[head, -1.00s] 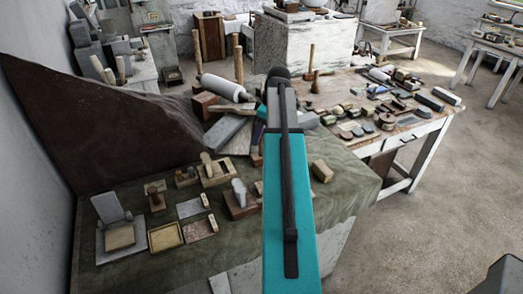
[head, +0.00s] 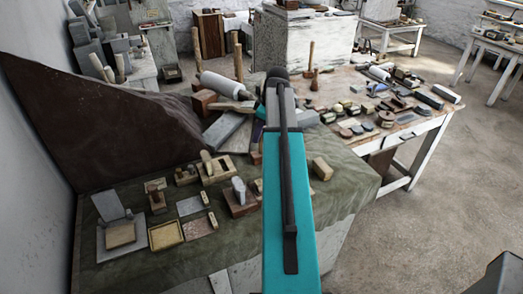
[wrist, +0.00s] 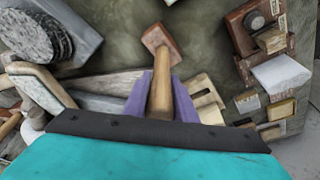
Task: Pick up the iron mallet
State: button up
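In the wrist view a mallet (wrist: 161,88) lies with its small reddish-brown head (wrist: 155,36) away from me and its pale wooden handle pointing towards me. My gripper (wrist: 162,80) has its two purple fingers on either side of the handle. The handle fills most of the gap, and I cannot tell whether the fingers press on it.
A round grey stone piece (wrist: 28,38) and wooden-handled tools lie left of the mallet in the wrist view. Wooden planes (wrist: 257,25) and small blocks (wrist: 268,104) lie on the right. In the head view, a white roller (head: 222,86) and grey slabs (head: 222,132) crowd the green-covered bench (head: 330,205).

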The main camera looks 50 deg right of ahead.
jog(key=shift+w+r, duration=0.1)
jog(key=shift+r, duration=0.15)
jog(key=shift+r+b, duration=0.5)
jog(key=shift+r, duration=0.6)
jog(key=shift+r+b, duration=1.05)
jog(key=shift+r, duration=2.65)
